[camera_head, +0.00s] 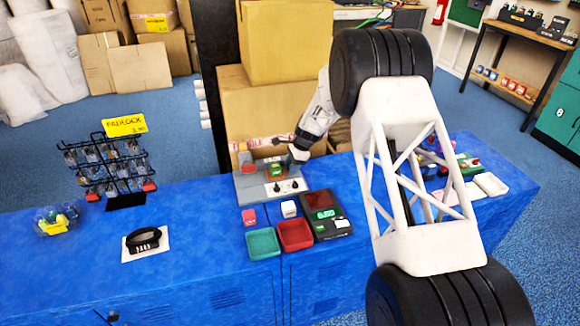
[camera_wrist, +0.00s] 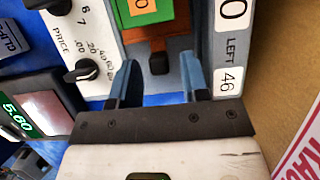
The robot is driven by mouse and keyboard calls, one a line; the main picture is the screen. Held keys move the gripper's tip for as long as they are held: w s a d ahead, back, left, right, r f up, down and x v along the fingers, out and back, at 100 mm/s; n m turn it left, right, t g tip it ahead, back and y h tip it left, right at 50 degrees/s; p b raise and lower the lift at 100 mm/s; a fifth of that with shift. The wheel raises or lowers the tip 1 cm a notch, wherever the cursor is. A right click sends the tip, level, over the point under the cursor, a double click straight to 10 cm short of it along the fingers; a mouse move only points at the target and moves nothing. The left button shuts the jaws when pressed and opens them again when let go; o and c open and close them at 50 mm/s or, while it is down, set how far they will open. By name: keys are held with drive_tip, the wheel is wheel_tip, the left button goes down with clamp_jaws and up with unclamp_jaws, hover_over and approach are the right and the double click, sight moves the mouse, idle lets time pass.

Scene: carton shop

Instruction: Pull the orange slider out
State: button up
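The grey machine (camera_head: 246,184) stands on the blue counter in the head view, with a white knob panel at its front. My gripper (camera_wrist: 160,72) is open and empty, with one blue finger to each side of the tab. Whether either finger touches the tab I cannot tell. In the head view, my gripper (camera_head: 299,153) is at the machine's right rear side; its fingers are too small to make out there.
Black knobs (camera_wrist: 86,70) on the white panel lie left of my fingers. A scale with a green display (camera_head: 325,213) and red and teal trays (camera_head: 296,235) stand in front. Cardboard boxes (camera_head: 262,107) rise close behind. A padlock rack (camera_head: 108,165) stands left.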

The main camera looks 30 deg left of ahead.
drive_tip(key=shift+a, duration=0.1)
drive_tip(key=v, duration=0.7)
drive_tip(key=shift+r, duration=0.35)
drive_tip(key=shift+w+d+r, duration=0.1)
drive_tip(key=shift+d, duration=0.15)
idle(0.4)
